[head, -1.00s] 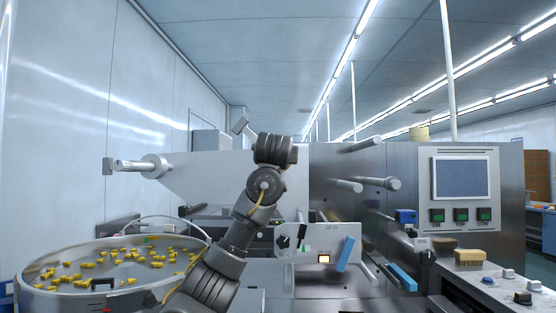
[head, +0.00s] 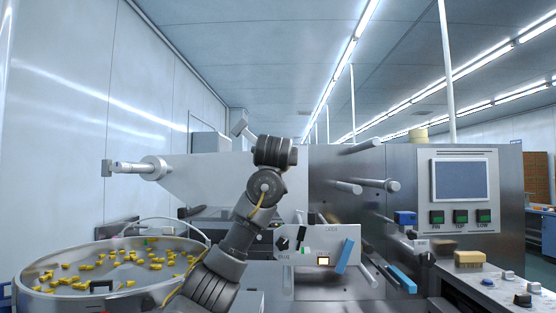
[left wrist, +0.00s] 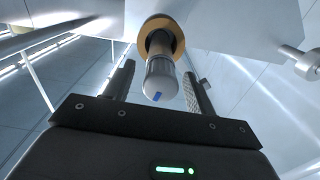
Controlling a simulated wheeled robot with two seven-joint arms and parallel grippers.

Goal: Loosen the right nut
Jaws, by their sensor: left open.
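My left gripper (left wrist: 159,72) is open, with one finger on each side of the nut. Gaps show between the nut and both fingers, so it is not gripped. In the head view my left arm stands up in front of the machine, and its wrist hides the nut and the fingers. Another shaft (head: 150,167) sticks out at the left of the pale plate. My right gripper is not in view.
A round bowl (head: 30,297) with several yellow pieces stands at the lower left. A small panel (head: 300,262) with a lit button is right of my arm. Rollers (head: 378,186) stick out of the machine. A screen (head: 461,178) is at the right.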

